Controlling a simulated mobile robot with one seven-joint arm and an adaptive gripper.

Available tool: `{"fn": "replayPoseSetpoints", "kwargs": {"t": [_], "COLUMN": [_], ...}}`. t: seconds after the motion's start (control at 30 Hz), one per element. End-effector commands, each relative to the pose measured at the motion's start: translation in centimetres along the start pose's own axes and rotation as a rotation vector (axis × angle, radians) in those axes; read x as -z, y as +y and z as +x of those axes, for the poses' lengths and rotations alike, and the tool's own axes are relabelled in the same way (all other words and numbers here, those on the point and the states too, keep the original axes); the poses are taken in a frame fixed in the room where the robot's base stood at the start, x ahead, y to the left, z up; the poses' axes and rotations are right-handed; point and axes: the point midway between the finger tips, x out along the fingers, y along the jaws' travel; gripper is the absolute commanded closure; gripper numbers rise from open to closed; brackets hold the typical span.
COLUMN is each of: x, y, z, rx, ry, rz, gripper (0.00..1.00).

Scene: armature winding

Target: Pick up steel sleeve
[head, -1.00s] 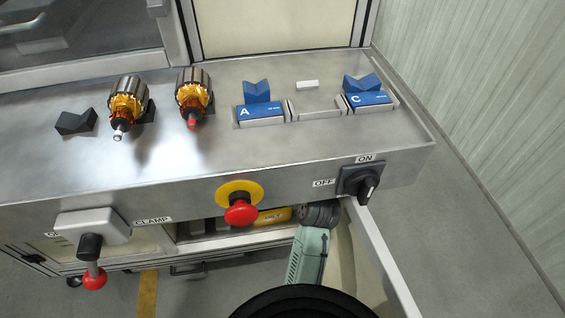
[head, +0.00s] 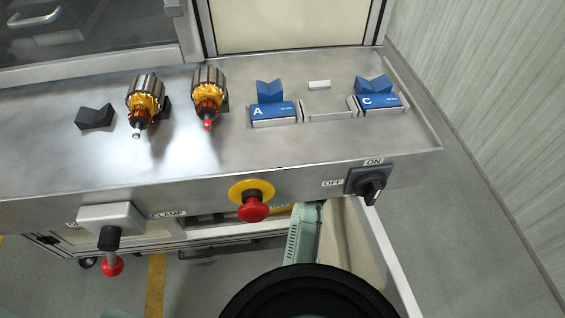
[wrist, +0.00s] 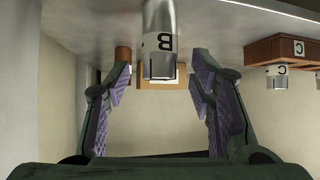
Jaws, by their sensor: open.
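In the wrist view, a grey metal cylinder (wrist: 159,30) with a white band lettered B stands between the fingers of my gripper (wrist: 160,88). The lettering is upside down in this view. I take this cylinder for the steel sleeve. My gripper is open, its two purple-padded fingers apart on either side of the cylinder's lower picture end, with gaps visible on both sides. Another metal cylinder (wrist: 277,82), lettered C, is at the right, apart from my gripper. In the head view my gripper is hidden under the bench.
A brown block (wrist: 290,47) labelled C is at the right in the wrist view, and a copper-coloured cylinder (wrist: 122,56) is behind the left finger. In the head view, the bench (head: 330,145) carries two armatures (head: 209,90), and an emergency button (head: 253,208) sticks out in front.

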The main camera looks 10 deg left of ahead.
Motion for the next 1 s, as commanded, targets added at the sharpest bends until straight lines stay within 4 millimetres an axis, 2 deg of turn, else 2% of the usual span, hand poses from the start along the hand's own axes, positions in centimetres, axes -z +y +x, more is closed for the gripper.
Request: {"fn": "replayPoseSetpoints", "kwargs": {"t": [0.1,0.33,1.0], "x": [-0.02,-0.06,-0.06], "y": [0.02,0.03,0.02], "z": [0.96,1.11,1.08], "rx": [0.0,-0.001,-0.001], "ry": [-0.001,0.0,0.0], "rz": [0.0,0.0,0.0], "gripper": [0.5,0.5,0.95]}}
